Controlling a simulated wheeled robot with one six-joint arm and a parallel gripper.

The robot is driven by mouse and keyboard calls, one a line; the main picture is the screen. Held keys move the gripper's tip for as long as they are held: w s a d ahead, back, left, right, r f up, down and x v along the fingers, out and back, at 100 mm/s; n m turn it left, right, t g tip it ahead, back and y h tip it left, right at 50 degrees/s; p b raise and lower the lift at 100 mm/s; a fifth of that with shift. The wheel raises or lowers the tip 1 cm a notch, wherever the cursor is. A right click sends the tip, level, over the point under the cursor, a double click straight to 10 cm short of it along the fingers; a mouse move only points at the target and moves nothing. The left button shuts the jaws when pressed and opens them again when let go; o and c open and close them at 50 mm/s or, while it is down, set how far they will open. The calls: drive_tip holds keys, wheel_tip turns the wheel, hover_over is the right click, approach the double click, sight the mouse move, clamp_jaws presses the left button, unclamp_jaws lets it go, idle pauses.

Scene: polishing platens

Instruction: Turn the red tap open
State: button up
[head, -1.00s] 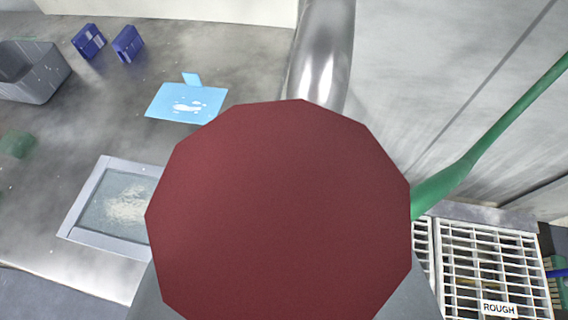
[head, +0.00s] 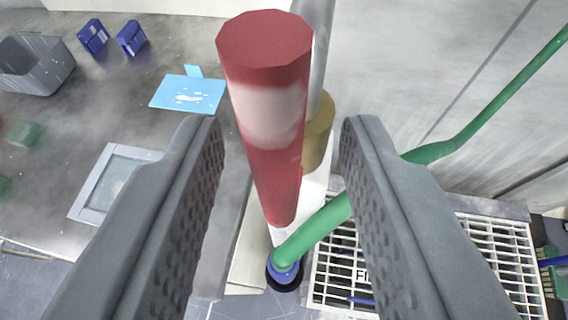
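The red tap handle (head: 270,150) is a long red bar with a paler middle band and a flat end facing me. It stands in the middle of the view, in front of a brass fitting (head: 318,135) on a metal pipe. My gripper (head: 283,135) is open, with one grey padded finger on each side of the handle. Gaps show between the handle and both fingers, wider on the right. I see no contact.
A green hose (head: 322,222) runs below the handle to a blue collar (head: 284,268). White grates (head: 500,245) lie at the lower right. On the steel counter (head: 60,150) are a grey bin (head: 38,65), blue boxes, a light-blue sheet (head: 188,94) and a framed tray (head: 92,185).

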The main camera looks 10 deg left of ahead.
drive_tip(key=v, duration=1.4)
drive_tip(key=shift+s, duration=0.1)
drive_tip(key=s+a+f+t+h, duration=0.1)
drive_tip(key=s+a+f, duration=0.1)
drive_tip(key=s, duration=1)
drive_tip(key=s+a+f+m+t, duration=0.1)
drive_tip(key=s+f, duration=0.3)
drive_tip(key=s, duration=0.9)
drive_tip(key=s+a+f+m+t+h, duration=0.1)
drive_tip(key=s+a+f, duration=0.3)
drive_tip(key=s, duration=0.8)
drive_tip(key=shift+s+t+h, duration=0.25)
drive_tip(key=shift+t+h, duration=0.05)
drive_tip(key=shift+t, duration=0.2)
